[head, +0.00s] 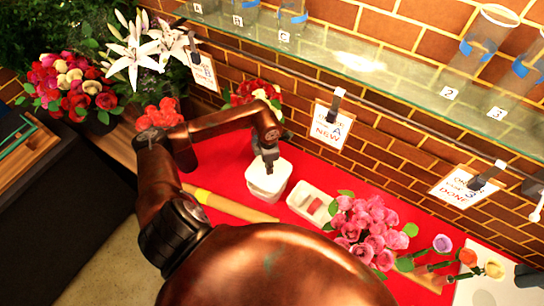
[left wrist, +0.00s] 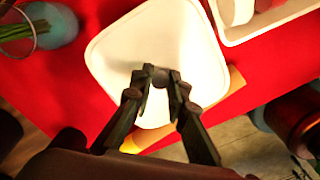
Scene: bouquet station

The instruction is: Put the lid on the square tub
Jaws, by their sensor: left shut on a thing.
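My left gripper (head: 268,166) is over the white square tub (head: 263,191) on the red cloth. It is shut on the small dark knob of the white square lid (left wrist: 190,42), as the left wrist view shows with the fingertips (left wrist: 163,80) on either side of it. The lid lies level over the tub's mouth and hides the inside. I cannot tell whether the lid rests on the rim or is just above it.
A white tray (head: 297,204) with small items stands right of the tub. A wooden rod (head: 240,207) lies in front. Pink roses (head: 370,235) are at right, and red flowers (head: 254,92) stand behind. A glass shelf (head: 400,85) runs along the brick wall.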

